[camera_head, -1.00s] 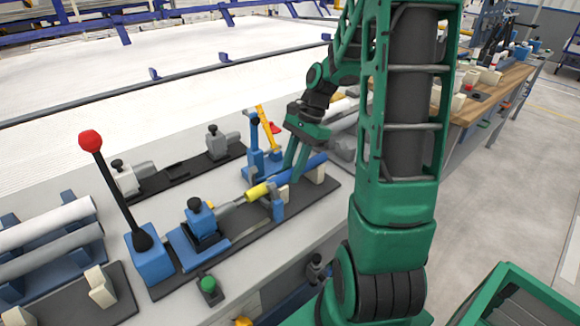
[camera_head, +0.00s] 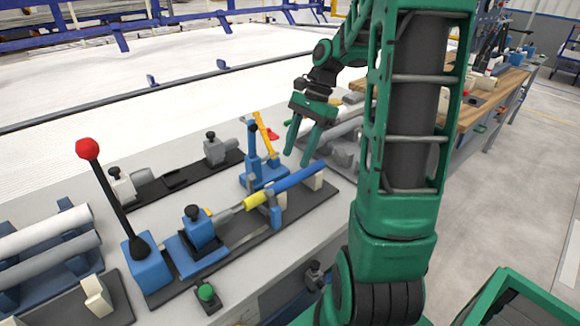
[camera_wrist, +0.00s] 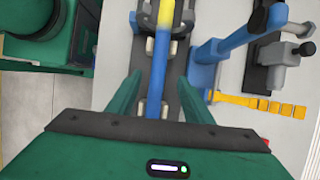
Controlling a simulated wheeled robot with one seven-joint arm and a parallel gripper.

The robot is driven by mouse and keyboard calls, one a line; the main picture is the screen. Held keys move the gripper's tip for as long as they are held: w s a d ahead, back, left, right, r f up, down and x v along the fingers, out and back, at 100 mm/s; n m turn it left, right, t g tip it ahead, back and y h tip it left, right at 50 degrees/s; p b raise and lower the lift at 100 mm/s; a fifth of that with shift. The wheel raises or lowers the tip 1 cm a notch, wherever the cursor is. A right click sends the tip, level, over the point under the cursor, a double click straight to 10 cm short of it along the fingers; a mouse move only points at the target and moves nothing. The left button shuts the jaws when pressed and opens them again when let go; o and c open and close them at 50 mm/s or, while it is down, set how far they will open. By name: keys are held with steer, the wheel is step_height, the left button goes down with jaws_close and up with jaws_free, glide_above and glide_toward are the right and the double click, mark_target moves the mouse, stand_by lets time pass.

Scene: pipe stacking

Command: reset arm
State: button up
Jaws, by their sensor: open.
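My green gripper (camera_head: 303,143) is open and empty. It hangs above the right end of the blue pipe (camera_head: 298,177), apart from it. The blue pipe lies in the fixture on the bench, with a yellow piece (camera_head: 256,199) at its left end. In the wrist view the blue pipe (camera_wrist: 159,75) runs up between my two spread fingers (camera_wrist: 157,88), below them, and the yellow piece (camera_wrist: 166,20) shows at the top.
A lever with a red knob (camera_head: 88,149) stands at the left, near a green button (camera_head: 206,292). Blue clamp (camera_head: 252,160) and yellow arm (camera_head: 266,133) stand behind the pipe. Grey pipes (camera_head: 45,258) lie in a rack at far left. Open floor (camera_head: 510,190) is at right.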

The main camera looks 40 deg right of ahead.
steer(key=s+a+n+h, duration=0.1)
steer(key=s+n, duration=0.4)
steer(key=s, duration=0.5)
steer(key=s+a+n+h, duration=0.2)
steer(key=s+n, duration=0.4)
steer(key=s, duration=0.5)
steer(key=shift+a+r+h, duration=0.15)
steer(key=shift+r+h, duration=0.3)
steer(key=shift+h, duration=0.25)
steer(key=shift+w, duration=0.1)
steer(key=shift+w+f, duration=0.25)
steer(key=shift+w, duration=0.25)
steer(key=shift+c, duration=0.3)
